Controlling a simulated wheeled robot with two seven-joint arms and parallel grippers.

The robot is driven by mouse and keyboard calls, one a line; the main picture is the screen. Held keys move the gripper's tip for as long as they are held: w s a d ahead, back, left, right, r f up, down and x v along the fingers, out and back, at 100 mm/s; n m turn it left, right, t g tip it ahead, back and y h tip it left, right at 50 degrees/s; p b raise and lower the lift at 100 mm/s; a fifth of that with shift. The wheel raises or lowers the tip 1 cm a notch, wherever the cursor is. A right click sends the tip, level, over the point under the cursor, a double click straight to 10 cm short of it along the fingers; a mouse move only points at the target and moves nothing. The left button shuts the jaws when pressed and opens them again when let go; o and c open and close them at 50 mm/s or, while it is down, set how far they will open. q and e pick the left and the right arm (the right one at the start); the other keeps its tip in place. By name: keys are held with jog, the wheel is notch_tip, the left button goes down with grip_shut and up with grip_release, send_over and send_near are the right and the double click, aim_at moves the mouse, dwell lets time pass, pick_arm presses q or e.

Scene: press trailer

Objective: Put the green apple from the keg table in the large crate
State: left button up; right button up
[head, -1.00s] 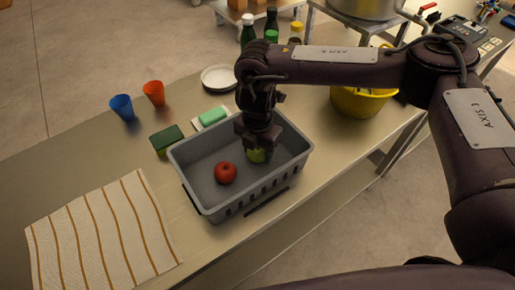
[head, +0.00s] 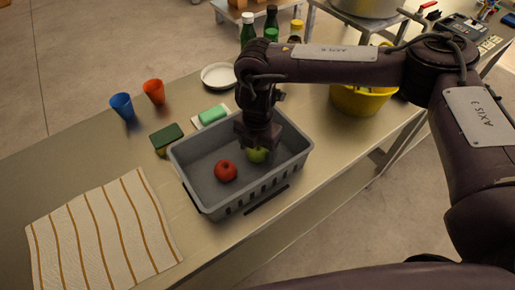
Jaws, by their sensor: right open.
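The green apple (head: 257,155) is inside the large grey crate (head: 207,207), towards its right side. A red apple (head: 225,171) lies in the crate to the left of it. My right gripper (head: 257,146) reaches down into the crate, just above the green apple, and is open. The gripper hides the top of the green apple, and I cannot tell whether the fingers still touch it. My left gripper is not in view.
The crate stands on a metal table (head: 80,155). A striped cloth (head: 102,232), a green sponge (head: 166,138), a blue cup (head: 122,106) and an orange cup (head: 154,91) are to its left. A white plate (head: 218,76) is behind; a yellow basket (head: 358,101) is at right.

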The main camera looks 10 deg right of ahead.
aim_at(257, 147)
notch_tip(257, 147, up, 12)
jog(key=b, duration=0.1)
jog(key=shift+f, duration=0.15)
dwell(0.5)
